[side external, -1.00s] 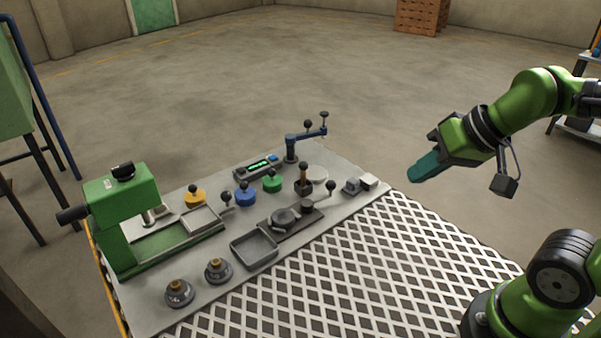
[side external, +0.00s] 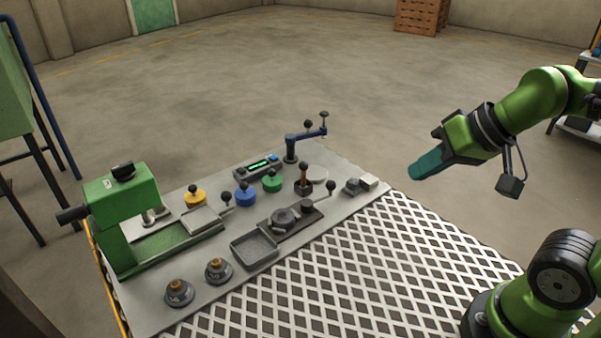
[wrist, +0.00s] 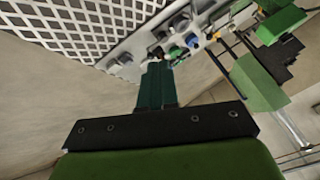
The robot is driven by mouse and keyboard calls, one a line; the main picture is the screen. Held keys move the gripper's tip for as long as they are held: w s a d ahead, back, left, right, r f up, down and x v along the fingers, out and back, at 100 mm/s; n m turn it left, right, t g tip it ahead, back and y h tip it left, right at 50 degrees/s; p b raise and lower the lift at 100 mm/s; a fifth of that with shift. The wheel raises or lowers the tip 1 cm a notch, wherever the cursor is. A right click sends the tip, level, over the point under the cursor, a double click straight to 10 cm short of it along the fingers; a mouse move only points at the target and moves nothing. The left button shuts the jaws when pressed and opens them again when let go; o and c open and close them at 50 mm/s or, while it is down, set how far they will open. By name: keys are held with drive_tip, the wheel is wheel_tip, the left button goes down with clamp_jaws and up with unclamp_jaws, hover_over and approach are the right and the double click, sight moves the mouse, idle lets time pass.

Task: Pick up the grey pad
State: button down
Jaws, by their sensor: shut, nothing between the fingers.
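The grey pad (side external: 352,187) looks like a small dark grey block at the right end of the metal plate. A paler block (side external: 369,181) lies right beside it. My gripper (side external: 413,173) is in the air to the right of both blocks and higher than the plate. Its teal fingers are shut with nothing between them. In the wrist view the shut fingers (wrist: 158,68) point towards the plate. Two small greyish blocks show left of the fingertips there, but I cannot tell which is the pad.
The metal plate (side external: 205,296) carries a green press (side external: 122,205), blue (side external: 245,195), green (side external: 272,182) and yellow (side external: 195,197) knobs, a shallow tray (side external: 254,249) and a blue crank post (side external: 290,150). White lattice (side external: 400,255) lies in front. Air around my gripper is clear.

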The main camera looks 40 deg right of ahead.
drive_tip(key=shift+c, duration=2.2)
unclamp_jaws()
drive_tip(key=m+g, duration=0.7)
drive_tip(key=m, duration=0.6)
hover_over(353, 180)
drive_tip(key=d, duration=0.1)
wheel_tip(353, 180, down, 18)
drive_tip(key=shift+w+d+r, duration=0.1)
drive_tip(key=shift+r, duration=0.1)
drive_tip(key=shift+a+f, duration=0.2)
drive_tip(key=shift+f, duration=0.7)
drive_tip(key=shift+a+f, duration=0.2)
drive_tip(key=shift+f, duration=0.75)
drive_tip(key=shift+a+f, duration=0.2)
drive_tip(key=shift+f, duration=0.7)
